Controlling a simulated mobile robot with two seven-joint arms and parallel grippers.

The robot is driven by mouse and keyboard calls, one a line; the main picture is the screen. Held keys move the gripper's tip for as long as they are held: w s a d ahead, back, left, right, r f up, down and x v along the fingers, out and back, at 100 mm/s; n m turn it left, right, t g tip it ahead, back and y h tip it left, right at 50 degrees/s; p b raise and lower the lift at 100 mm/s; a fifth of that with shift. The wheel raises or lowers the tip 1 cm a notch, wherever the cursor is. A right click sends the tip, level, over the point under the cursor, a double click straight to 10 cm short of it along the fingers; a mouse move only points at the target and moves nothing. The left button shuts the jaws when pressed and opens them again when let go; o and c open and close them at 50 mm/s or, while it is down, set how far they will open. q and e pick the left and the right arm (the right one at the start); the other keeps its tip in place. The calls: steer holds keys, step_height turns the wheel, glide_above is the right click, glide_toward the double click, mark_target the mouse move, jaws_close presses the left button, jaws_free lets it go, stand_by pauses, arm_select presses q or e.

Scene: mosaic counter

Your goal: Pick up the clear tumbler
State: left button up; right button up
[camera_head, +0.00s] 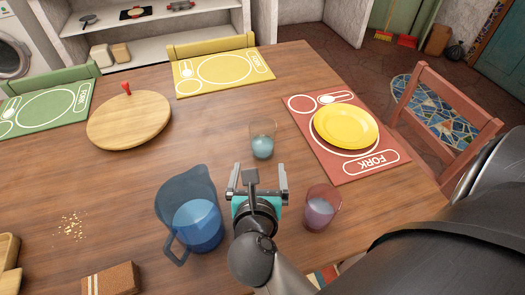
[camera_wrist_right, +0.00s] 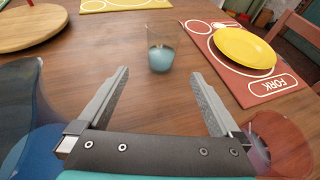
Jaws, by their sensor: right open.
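A clear tumbler (camera_head: 262,140) with a bluish lower part stands upright on the wooden table, left of the red placemat. My right gripper (camera_head: 257,178) is open and empty, on the near side of the tumbler and apart from it. In the right wrist view the tumbler (camera_wrist_right: 161,48) stands beyond the fingertips, lined up with the gap between the open fingers (camera_wrist_right: 158,85). My left gripper is not in view.
A blue pitcher (camera_head: 190,215) stands close left of my right gripper, and a pinkish tumbler (camera_head: 321,207) close right. A yellow plate (camera_head: 345,127) lies on the red placemat (camera_head: 325,163). A round wooden board (camera_head: 128,122) is farther left. The table between gripper and tumbler is clear.

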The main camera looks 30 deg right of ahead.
mark_target(262, 148)
steer(key=b+x, duration=0.2)
steer(key=x, duration=0.7)
steer(key=shift+f, duration=0.1)
steer(key=shift+w+d+f, duration=0.25)
steer(key=shift+w+d, duration=0.2)
steer(key=shift+w, duration=0.1)
steer(key=b+x, duration=0.1)
steer(key=x, duration=0.1)
steer(key=shift+w+d+f, duration=0.15)
steer(key=shift+d+f, duration=0.05)
steer(key=shift+d, duration=0.15)
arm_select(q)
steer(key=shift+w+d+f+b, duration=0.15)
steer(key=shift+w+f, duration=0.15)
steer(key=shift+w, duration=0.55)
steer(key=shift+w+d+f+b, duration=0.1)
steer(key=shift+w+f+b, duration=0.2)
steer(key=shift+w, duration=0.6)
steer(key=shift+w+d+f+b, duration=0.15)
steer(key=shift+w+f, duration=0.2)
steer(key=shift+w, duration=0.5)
arm_select(e)
steer(key=shift+x, duration=1)
steer(key=shift+c, duration=0.2)
steer(key=shift+r, duration=0.1)
steer(key=c, duration=1.5)
